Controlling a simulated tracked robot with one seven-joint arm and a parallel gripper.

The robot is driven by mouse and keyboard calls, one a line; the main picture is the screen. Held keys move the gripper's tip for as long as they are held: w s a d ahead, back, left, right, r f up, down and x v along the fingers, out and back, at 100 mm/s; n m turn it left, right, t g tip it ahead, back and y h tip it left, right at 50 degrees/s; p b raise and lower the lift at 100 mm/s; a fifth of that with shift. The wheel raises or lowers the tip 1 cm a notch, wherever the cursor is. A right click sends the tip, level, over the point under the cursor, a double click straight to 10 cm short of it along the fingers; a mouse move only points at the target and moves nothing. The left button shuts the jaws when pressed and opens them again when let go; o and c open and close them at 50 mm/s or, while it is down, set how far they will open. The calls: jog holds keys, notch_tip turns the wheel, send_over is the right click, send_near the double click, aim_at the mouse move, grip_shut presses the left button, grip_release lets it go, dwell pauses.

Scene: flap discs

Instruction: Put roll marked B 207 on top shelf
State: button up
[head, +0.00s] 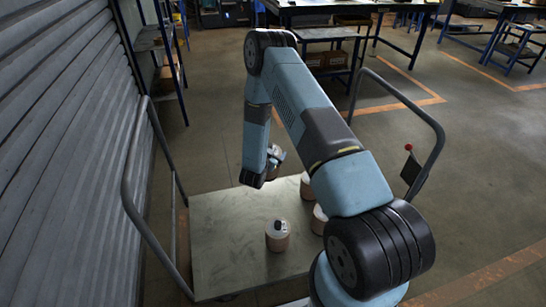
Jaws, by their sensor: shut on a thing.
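My gripper (272,166) is at the lower end of my arm, above the far part of the trolley platform. It is shut on a roll, which my wrist mostly hides; I cannot read its marking. A brown roll with a pale top and dark centre (278,236) stands on the platform nearer to me. Another roll (306,187) stands to the right of my gripper. A third roll (319,220) is partly hidden behind my arm. I cannot read the marks on these rolls. A blue-framed shelf rack (152,38) stands at the back left.
The trolley's metal platform (225,255) has tall tube handles at left (128,185) and right (436,130). A ribbed grey shutter (60,150) runs along the left. Workbenches (335,35) stand at the back. The floor between trolley and rack is clear.

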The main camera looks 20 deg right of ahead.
notch_tip(320, 180, up, 13)
jog(key=shift+w+r, duration=0.1)
jog(key=shift+r, duration=0.35)
dwell(0.6)
